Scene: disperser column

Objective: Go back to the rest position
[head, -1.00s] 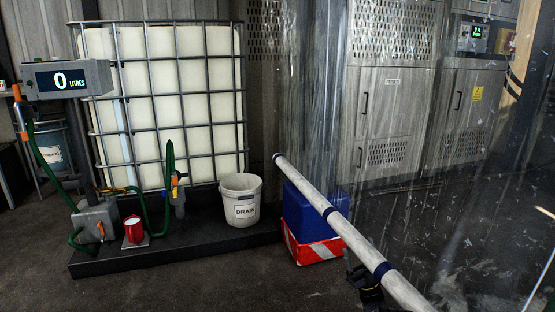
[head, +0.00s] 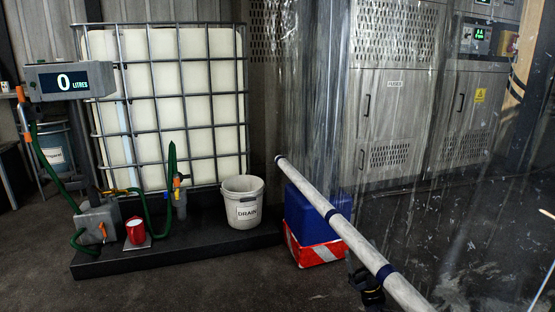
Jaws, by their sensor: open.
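My gripper is not seen in the head view. A pale pole with dark blue bands (head: 352,238) slants from the lower right up towards the middle. A small black fitting (head: 369,288) shows beside its near part; I cannot tell what it belongs to.
A blue container (head: 303,215) sits behind the pole. Clear plastic strips (head: 335,90) hang before grey cabinets (head: 390,115). Floor at lower left is clear.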

